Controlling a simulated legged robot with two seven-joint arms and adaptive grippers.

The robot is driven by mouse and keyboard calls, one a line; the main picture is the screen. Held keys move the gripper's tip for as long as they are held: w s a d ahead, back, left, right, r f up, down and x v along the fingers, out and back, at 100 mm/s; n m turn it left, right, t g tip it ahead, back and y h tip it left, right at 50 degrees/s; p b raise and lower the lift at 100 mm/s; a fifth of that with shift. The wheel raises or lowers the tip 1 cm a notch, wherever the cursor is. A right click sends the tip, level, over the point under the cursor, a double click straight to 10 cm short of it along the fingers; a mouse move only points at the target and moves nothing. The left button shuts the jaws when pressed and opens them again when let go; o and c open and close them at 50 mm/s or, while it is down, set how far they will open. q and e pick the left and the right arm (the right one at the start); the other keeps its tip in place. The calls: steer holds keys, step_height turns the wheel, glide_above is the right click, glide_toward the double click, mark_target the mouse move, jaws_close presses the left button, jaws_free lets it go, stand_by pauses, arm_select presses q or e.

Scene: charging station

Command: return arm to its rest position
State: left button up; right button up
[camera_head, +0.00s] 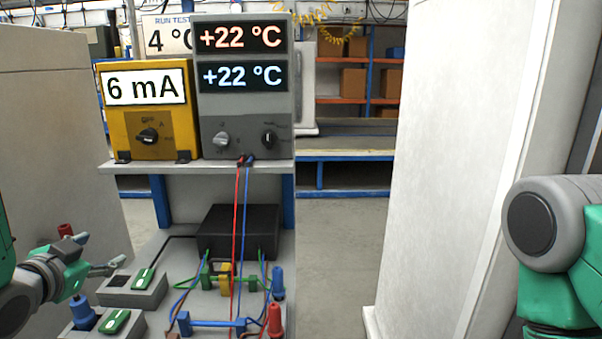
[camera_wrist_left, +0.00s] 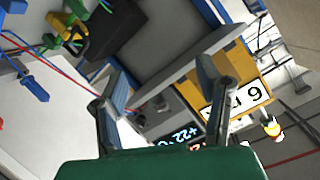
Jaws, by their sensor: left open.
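My left gripper (camera_head: 101,254) is at the lower left of the head view, above the left side of the workbench. Its two fingers are spread apart with nothing between them. In the left wrist view the open fingers (camera_wrist_left: 161,92) point up into the picture, with the meters beyond them. My right arm (camera_head: 560,245) shows at the right edge of the head view as a grey joint and green links. Its gripper is outside the frame.
A yellow meter (camera_head: 148,130) reading 6 mA and a grey unit (camera_head: 244,110) showing +22 °C twice stand on a shelf. Below are a black box (camera_head: 238,232), wires, a blue plug (camera_head: 82,314) and green switches (camera_head: 144,279). White panels (camera_head: 455,170) flank the bench.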

arm_select(q)
steer(key=s+d+f+n+g, duration=0.1)
steer(key=s+d+f+g, duration=0.15)
steer(key=f, duration=0.45)
steer(key=s+d+f+g, duration=0.1)
steer(key=s+f+g, duration=0.1)
steer(key=s+f, duration=0.3)
steer(key=s+d+f+n+g, duration=0.1)
steer(key=s+f+g, duration=0.1)
steer(key=f, duration=0.6)
steer(key=s+d+f+n+g+b, duration=0.1)
steer(key=s+d+f+g, duration=0.2)
steer(key=s+f, duration=0.4)
steer(key=s+d+f+n+g+h, duration=0.1)
steer(key=s+d+f+g, duration=0.2)
steer(key=s+f, duration=0.5)
steer(key=s+g, duration=0.1)
steer(key=s, duration=0.5)
steer(key=shift+s+d+n+b, duration=0.3)
steer(key=shift+b, duration=0.1)
